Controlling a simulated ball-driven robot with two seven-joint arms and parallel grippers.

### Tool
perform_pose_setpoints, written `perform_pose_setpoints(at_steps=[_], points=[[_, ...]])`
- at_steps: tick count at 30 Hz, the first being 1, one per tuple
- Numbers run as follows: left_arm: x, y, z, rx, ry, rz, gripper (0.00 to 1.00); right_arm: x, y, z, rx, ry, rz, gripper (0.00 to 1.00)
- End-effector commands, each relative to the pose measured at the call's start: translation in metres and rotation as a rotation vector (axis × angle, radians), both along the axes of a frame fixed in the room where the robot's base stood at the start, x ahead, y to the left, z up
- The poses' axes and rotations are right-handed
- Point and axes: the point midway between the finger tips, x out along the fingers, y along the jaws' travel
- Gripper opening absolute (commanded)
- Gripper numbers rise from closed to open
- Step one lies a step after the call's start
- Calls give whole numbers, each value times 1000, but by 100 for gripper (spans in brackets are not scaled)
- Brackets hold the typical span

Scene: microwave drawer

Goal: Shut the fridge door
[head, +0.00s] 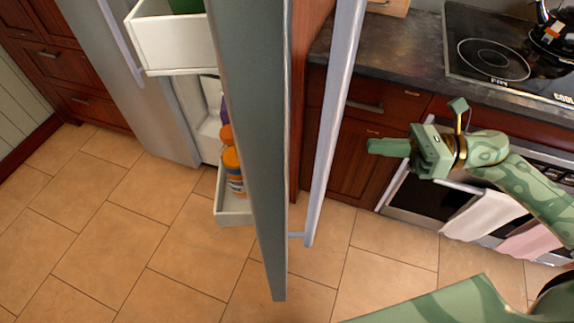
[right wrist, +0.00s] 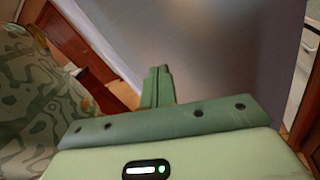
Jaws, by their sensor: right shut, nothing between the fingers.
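The grey fridge door (head: 258,130) stands open, seen nearly edge-on in the middle of the head view. Its long pale handle (head: 335,120) is on its right side, and its inner shelves face left. My right gripper (head: 372,146) is to the right of the handle, apart from it in the picture, with its shut fingers pointing left. In the right wrist view the shut fingertips (right wrist: 157,72) show in front of a large grey surface (right wrist: 225,50), seemingly the door. I cannot tell if they touch it. My left gripper is out of view.
Door bins (head: 236,208) hold orange-topped bottles (head: 233,170). A second grey door (head: 120,75) with a handle is at the left. A counter with a cooktop (head: 500,50) and an oven with towels (head: 485,213) stand at the right. Tiled floor (head: 150,235) is clear left of the open door.

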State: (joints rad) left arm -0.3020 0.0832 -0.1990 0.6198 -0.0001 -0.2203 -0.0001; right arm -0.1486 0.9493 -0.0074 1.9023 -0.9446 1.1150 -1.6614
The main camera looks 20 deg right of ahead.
Motion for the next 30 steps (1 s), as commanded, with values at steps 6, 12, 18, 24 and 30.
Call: perform_pose_setpoints(at_steps=[6, 12, 18, 24, 30], points=[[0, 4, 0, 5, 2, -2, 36, -26, 13, 6, -56, -261, 146, 0], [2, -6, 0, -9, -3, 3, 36, -22, 31, 6, -59, -288, 144, 0], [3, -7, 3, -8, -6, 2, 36, -13, 71, 7, -57, -287, 142, 0], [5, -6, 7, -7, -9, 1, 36, -5, 112, 8, -56, -286, 141, 0], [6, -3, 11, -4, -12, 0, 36, 1, 139, 6, -59, -283, 140, 0]])
